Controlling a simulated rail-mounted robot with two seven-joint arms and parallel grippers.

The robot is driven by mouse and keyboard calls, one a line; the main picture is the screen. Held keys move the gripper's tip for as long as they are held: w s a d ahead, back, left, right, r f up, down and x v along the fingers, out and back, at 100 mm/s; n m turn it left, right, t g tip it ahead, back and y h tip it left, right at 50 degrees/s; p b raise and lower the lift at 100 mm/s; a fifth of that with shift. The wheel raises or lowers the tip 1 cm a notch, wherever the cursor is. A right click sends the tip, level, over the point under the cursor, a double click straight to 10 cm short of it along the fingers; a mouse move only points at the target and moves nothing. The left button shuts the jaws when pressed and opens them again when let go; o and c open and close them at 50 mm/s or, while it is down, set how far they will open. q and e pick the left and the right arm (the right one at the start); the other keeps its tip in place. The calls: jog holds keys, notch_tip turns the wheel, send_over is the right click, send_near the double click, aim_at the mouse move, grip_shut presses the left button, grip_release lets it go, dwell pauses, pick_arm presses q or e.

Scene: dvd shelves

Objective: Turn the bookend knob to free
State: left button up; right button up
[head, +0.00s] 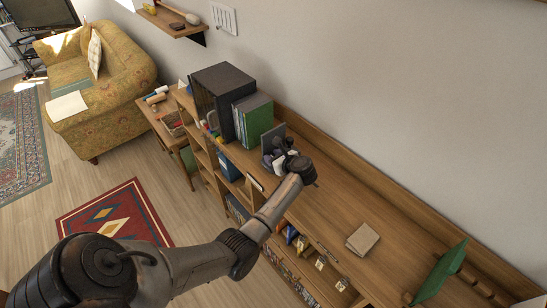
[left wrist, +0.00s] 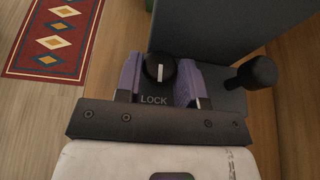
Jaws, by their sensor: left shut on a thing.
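The bookend (head: 272,138) is a dark grey upright plate on the shelf top, beside the green books. In the left wrist view its plate (left wrist: 210,30) rises behind a round black knob (left wrist: 159,66). The knob has a white pointer line, which stands nearly upright in the picture, above the printed word LOCK. My left gripper (left wrist: 160,76) has its purple fingers on either side of the knob, shut on it. In the head view my left gripper (head: 278,160) is at the bookend, and my wrist hides the knob. My right gripper is in neither view.
A black post with a rounded head (left wrist: 256,74) stands right of the knob. Green books (head: 254,118) and a black box file (head: 222,88) stand left of the bookend. A tan book (head: 362,239) lies on the shelf top, with clear wood around it. A green panel (head: 442,270) stands farther right.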

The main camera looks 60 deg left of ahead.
pick_arm(q)
jog(key=shift+s+d+f+m+t+b, duration=0.1)
jog(key=shift+s+f+m+t+b, duration=0.05)
jog(key=shift+m+t+b, duration=0.65)
jog(key=shift+t, duration=0.5)
jog(key=shift+s+r+m+t+p, duration=0.2)
jog(key=shift+m+t+p, duration=0.25)
jog(key=shift+m, duration=0.15)
jog(key=m+t+p, duration=0.1)
jog(key=t+p, duration=0.1)
jog(key=m+t+h+p, duration=0.1)
jog(key=m+p, duration=0.1)
jog(key=shift+s+r+t+p, duration=0.15)
jog(key=shift+r+t+p, duration=0.05)
jog(key=shift+t+p, duration=0.15)
jog(key=shift+f+m+t+p, duration=0.1)
jog(key=shift+m+t+p, duration=0.4)
jog(key=shift+m+p, duration=0.25)
jog(key=shift+f+t+h, duration=0.1)
jog(key=shift+t+h, duration=0.2)
jog(key=shift+a+p, duration=0.2)
jog(key=shift+p, duration=0.1)
